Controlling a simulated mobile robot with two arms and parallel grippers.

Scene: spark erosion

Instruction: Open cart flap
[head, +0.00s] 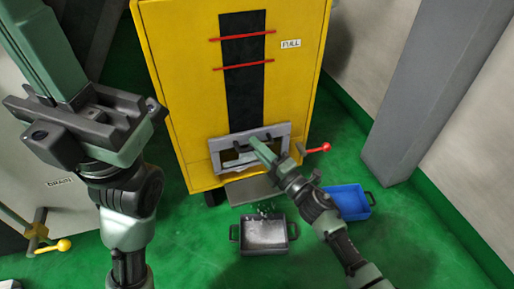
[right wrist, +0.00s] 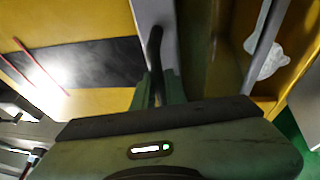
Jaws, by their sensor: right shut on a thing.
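The yellow cart (head: 185,95) stands upright in the middle of the head view. Low on its front is a grey flap frame (head: 282,130) with an opening showing below its upper part. My right gripper (head: 256,142) reaches up to it from the lower right. In the right wrist view, its fingers (right wrist: 158,88) are shut on a dark handle (right wrist: 155,48) on a grey panel (right wrist: 150,12). How far the flap stands open is unclear. My left gripper (head: 62,75) is raised at the upper left, away from the cart; its jaw gap cannot be made out.
A dark tray (head: 238,246) with grey bits stands on the green floor before the cart. A blue tray (head: 347,201) is to its right. A red-knobbed lever (head: 318,149) sticks out beside the flap. A grey pillar (head: 425,100) stands at the right.

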